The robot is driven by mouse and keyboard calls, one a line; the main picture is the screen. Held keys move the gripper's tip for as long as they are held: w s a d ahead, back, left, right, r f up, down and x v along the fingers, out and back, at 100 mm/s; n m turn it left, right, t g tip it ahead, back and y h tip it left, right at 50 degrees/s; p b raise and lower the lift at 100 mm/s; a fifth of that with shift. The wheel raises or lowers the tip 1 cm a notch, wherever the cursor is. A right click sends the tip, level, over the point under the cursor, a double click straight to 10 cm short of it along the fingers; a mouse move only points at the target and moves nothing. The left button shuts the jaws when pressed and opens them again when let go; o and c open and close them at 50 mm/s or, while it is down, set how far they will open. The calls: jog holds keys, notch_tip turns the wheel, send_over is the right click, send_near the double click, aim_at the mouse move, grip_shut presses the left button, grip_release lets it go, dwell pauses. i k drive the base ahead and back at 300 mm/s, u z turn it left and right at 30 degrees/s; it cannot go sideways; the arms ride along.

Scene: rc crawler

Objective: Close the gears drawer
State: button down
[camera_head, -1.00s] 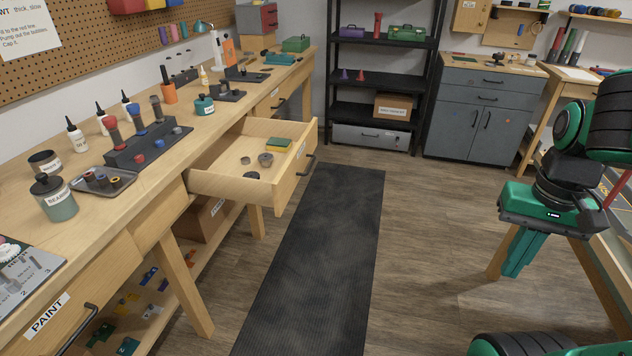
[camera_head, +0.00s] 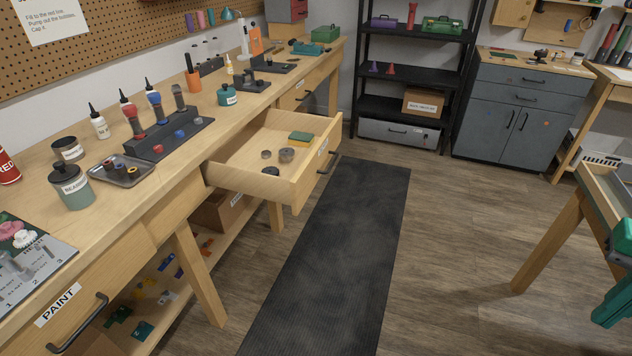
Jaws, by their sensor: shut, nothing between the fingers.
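An open wooden drawer (camera_head: 270,187) sticks out from the long workbench in the middle of the view. Its front (camera_head: 318,172) has a dark handle (camera_head: 332,163) and a small label too slanted to read clearly. Inside lie a few small round parts (camera_head: 287,155) and a green and yellow block (camera_head: 301,138). My gripper (camera_head: 610,310) is at the far right edge, partly cut off by the frame. Its green fingers are shut and empty. It is well apart from the drawer, across the aisle.
The workbench (camera_head: 150,205) runs along the left, with a closed PAINT drawer (camera_head: 65,320) nearer to me. A dark mat (camera_head: 340,260) lies on the aisle floor, which is clear. A wooden table (camera_head: 560,235) stands at the right; black shelves (camera_head: 410,75) and a grey cabinet (camera_head: 510,115) stand behind.

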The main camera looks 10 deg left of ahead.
aim_at(237, 165)
jog(key=i, duration=0.95)
jog(key=u, duration=0.8)
